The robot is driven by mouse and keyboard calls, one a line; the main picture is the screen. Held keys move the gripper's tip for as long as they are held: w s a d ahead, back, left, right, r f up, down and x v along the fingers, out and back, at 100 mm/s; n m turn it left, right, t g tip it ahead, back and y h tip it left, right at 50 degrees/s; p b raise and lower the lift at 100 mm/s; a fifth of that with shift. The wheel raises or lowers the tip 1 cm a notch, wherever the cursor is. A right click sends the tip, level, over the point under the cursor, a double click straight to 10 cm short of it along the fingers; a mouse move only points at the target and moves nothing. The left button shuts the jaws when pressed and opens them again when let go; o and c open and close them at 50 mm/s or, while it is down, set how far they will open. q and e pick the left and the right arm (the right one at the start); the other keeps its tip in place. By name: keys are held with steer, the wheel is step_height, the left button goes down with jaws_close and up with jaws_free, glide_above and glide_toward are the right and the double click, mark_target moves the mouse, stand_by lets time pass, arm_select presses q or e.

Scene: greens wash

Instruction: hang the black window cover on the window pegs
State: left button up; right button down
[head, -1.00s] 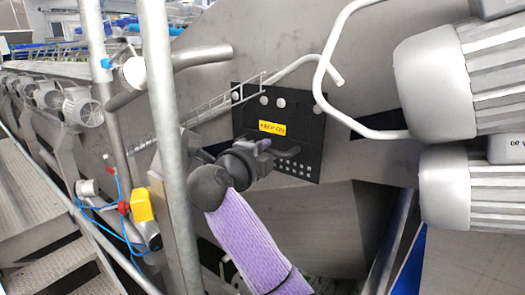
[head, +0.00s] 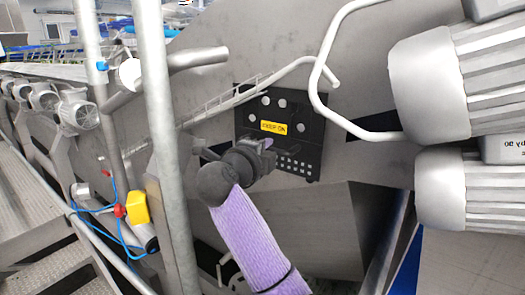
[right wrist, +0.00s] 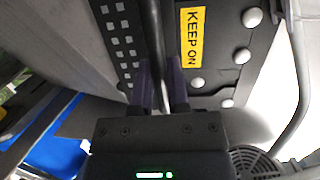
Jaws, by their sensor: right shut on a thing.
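The black window cover (head: 310,150) is a flat square plate with a yellow "KEEP ON" label and a patch of small holes. It stands roughly upright in front of the grey machine wall. My right gripper (head: 265,150) is shut on the bar handle of the cover; the right wrist view shows the handle (right wrist: 155,35) between the fingers (right wrist: 161,88). Several pale round studs (right wrist: 242,55) show on the cover's face. I cannot tell whether they are pegs coming through it. The window behind is hidden. My left gripper is not in view.
A bent pale pipe (head: 318,80) passes just above and right of the cover. Large ribbed motors (head: 430,85) fill the right side. A grey upright post (head: 160,120) stands left of my arm. A yellow box (head: 137,207) with blue cables is further left.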

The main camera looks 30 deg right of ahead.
steer(key=shift+w+d, duration=0.25)
steer(key=shift+d, duration=0.35)
steer(key=shift+f, duration=0.15)
stand_by(0.4)
steer(key=shift+f+b, duration=0.9)
steer(key=shift+f, duration=0.45)
steer(key=shift+f, duration=0.3)
steer(key=shift+f+b, duration=0.4)
steer(key=shift+f, duration=0.15)
steer(key=c, duration=0.5)
jaws_free()
steer(key=shift+c, duration=0.2)
